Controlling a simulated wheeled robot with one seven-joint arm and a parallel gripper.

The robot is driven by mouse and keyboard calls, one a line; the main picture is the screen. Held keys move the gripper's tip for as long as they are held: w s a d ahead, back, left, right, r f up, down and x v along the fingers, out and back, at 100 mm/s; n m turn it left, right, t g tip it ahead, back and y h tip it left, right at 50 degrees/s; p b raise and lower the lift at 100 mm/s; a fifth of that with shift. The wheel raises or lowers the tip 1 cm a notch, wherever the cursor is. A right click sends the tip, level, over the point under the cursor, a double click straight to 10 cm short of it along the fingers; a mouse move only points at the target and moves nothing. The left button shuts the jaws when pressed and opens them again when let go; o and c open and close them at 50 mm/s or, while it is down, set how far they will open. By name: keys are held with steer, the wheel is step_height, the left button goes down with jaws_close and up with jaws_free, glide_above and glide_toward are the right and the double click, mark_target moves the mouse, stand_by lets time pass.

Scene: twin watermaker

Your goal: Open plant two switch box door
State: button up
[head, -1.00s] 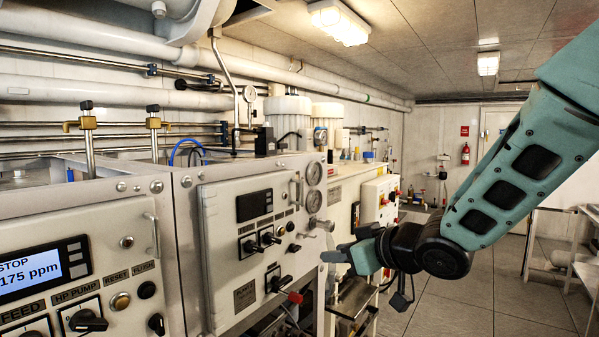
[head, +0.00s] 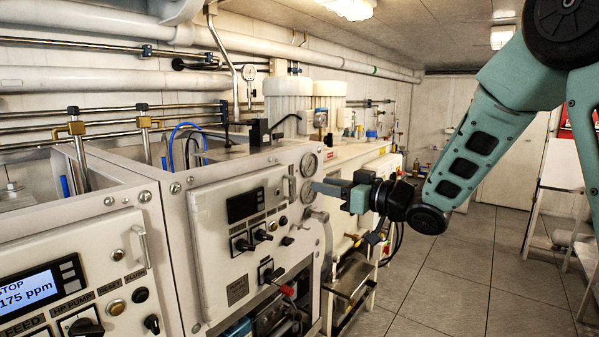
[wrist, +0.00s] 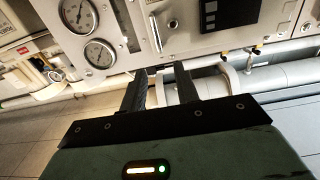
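The door with the dark display (head: 240,235) is a pale switch box panel with knobs and a red-tipped lever; it looks shut. Its upright bar handle (head: 283,190) is on its right edge, beside two round gauges. The handle also shows in the wrist view (wrist: 155,32), just beyond the fingertips and roughly in line with their gap. My gripper (head: 322,188) is in front of the lower gauge, right of the handle. In the wrist view my gripper (wrist: 160,85) is open, with nothing between its fingers. I cannot read a plant number on either door.
A second switch box door (head: 75,280) at left has a lit display reading STOP 175 ppm and its own handle (head: 140,246). Pipes and a small valve stand near the gauges. A metal stand (head: 350,285) is below my gripper. The tiled floor (head: 450,280) at right is clear.

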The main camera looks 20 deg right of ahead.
steer(key=p+x, duration=0.2)
steer(key=x, duration=0.6)
steer(key=shift+p, duration=0.4)
steer(key=shift+w, duration=0.1)
jaws_close()
